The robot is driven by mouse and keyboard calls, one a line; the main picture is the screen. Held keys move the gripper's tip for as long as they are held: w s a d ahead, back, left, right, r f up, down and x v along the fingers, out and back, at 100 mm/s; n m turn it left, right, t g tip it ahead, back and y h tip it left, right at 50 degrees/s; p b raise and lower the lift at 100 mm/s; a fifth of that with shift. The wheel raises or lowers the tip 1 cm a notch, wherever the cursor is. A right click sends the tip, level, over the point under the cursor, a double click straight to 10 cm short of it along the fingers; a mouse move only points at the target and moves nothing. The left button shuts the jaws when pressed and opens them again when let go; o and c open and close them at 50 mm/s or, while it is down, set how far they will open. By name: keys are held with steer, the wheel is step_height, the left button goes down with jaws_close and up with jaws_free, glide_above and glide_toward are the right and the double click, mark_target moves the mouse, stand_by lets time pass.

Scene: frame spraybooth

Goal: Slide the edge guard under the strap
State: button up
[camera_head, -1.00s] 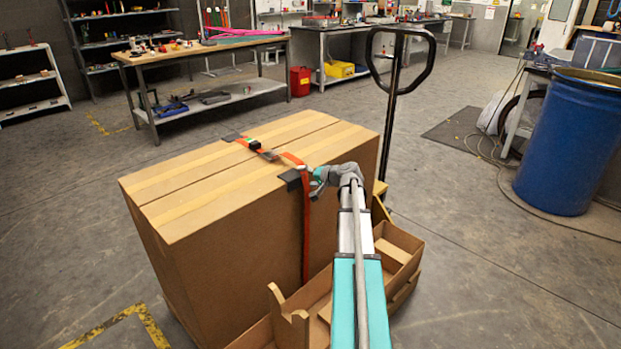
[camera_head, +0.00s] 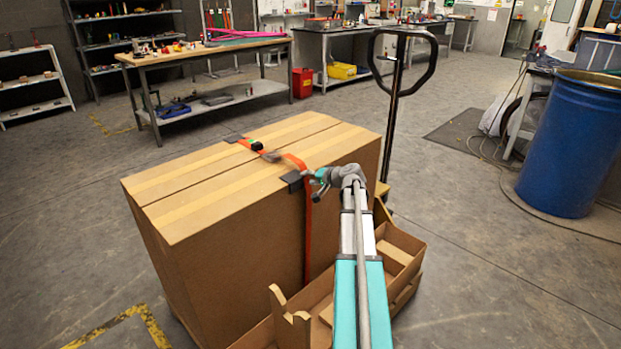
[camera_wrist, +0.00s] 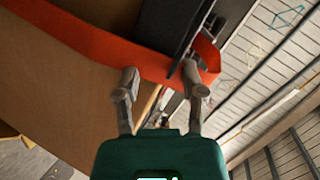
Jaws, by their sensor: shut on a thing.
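A large cardboard box (camera_head: 215,200) stands upright, with an orange strap (camera_head: 308,235) running over its top and down its near side. The strap also crosses the wrist view (camera_wrist: 95,45). A dark edge guard (camera_head: 292,182) sits at the box's near top edge, beside the strap on its left; how far it reaches under the strap is hidden. In the wrist view the dark guard (camera_wrist: 163,22) lies against the strap.
A buckle (camera_head: 271,156) sits on the strap on the box top. An open cardboard tray (camera_head: 408,240) stands in front of the box, below my arm. A pallet jack handle (camera_head: 402,60) rises behind.

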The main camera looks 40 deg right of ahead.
steer(key=shift+w+d, duration=0.15)
stand_by(0.3)
steer(key=shift+d, duration=0.4)
steer(key=shift+c, duration=0.6)
steer(key=shift+d, duration=1)
steer(key=shift+d, duration=0.15)
steer(key=o, duration=1)
steer(key=shift+w+f, duration=0.1)
steer(key=shift+f, duration=0.05)
